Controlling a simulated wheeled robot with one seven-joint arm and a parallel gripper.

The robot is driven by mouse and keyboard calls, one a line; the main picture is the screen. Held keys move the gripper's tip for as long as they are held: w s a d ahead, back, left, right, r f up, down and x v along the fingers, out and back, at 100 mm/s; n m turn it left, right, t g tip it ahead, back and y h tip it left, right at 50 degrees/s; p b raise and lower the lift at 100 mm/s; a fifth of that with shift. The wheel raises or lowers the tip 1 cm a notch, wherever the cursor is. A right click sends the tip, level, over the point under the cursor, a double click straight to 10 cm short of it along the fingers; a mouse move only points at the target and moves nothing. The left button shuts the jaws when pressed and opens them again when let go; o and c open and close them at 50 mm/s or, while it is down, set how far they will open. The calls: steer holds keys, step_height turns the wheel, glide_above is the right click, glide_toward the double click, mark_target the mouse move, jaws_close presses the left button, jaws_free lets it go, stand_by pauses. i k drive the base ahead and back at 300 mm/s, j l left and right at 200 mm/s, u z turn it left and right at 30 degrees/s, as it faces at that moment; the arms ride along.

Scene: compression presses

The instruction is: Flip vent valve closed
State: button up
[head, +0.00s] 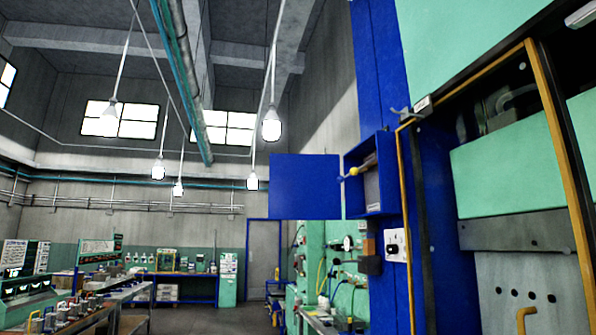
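No part is clearly recognisable as the vent valve in the head view. A small lever with a yellow knob (354,171) sticks out of an open blue box (386,206) on the press's left side; I cannot tell if it is the valve. The box's blue door (305,187) is swung open to the left. The press (510,180), with mint-green panels and a yellow-orange frame, fills the right side. A small grey fitting (404,114) sits on the blue column above the box. My gripper is not in view.
Green machines with gauges and hoses (335,262) stand beyond the box. A white switch plate (396,245) is below it. Workbenches (180,278) line the back wall, and a bench with parts (85,315) stands at lower left. Open floor (205,322) lies between.

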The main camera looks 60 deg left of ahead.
mark_target(354, 171)
steer(key=u, duration=1.4)
steer(key=i+j+z, duration=0.3)
steer(key=i, duration=0.2)
steer(key=i+j+z, duration=0.3)
steer(key=i+j, duration=0.15)
